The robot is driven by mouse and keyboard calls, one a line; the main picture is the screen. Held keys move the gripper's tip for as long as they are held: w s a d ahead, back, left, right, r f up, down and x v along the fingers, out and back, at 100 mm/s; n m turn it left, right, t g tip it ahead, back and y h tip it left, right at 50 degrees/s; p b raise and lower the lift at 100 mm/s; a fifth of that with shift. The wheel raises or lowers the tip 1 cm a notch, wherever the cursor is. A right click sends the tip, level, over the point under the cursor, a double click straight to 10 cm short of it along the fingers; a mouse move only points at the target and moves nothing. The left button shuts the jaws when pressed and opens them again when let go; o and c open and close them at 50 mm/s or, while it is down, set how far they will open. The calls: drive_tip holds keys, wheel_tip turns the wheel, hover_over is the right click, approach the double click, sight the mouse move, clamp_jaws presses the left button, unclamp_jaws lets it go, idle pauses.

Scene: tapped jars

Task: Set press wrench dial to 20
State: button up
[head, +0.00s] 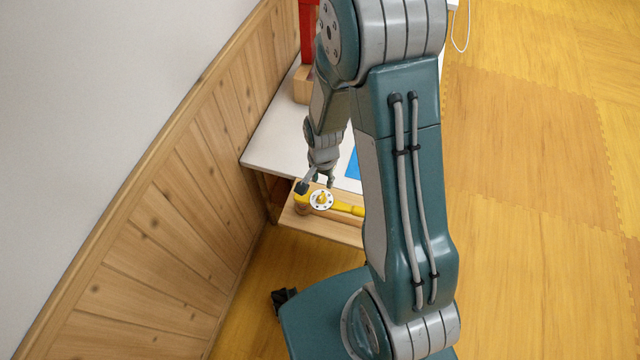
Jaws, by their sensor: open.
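The press wrench (345,209) is yellow and lies on a light wooden shelf (345,233) below the front edge of the white table. Its dial (314,201) is a round white disc with dark marks and a yellow knob in the middle. The marks are too small to read, so I cannot tell the setting. My gripper (317,184) is open, just above and behind the dial, with one dark finger close to the wrench's left end. I cannot tell whether it touches. The right end of the wrench is hidden behind my arm.
The white table (275,140) bears a blue sheet (352,166), partly hidden by my arm. A red upright (307,35) stands on a wooden block (301,88) at the back. A wood-panelled wall (185,200) runs close on the left.

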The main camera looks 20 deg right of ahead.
sight(322, 196)
drive_tip(key=shift+a+f, duration=0.15)
drive_tip(key=shift+f, duration=3.6)
drive_tip(key=shift+f, duration=0.15)
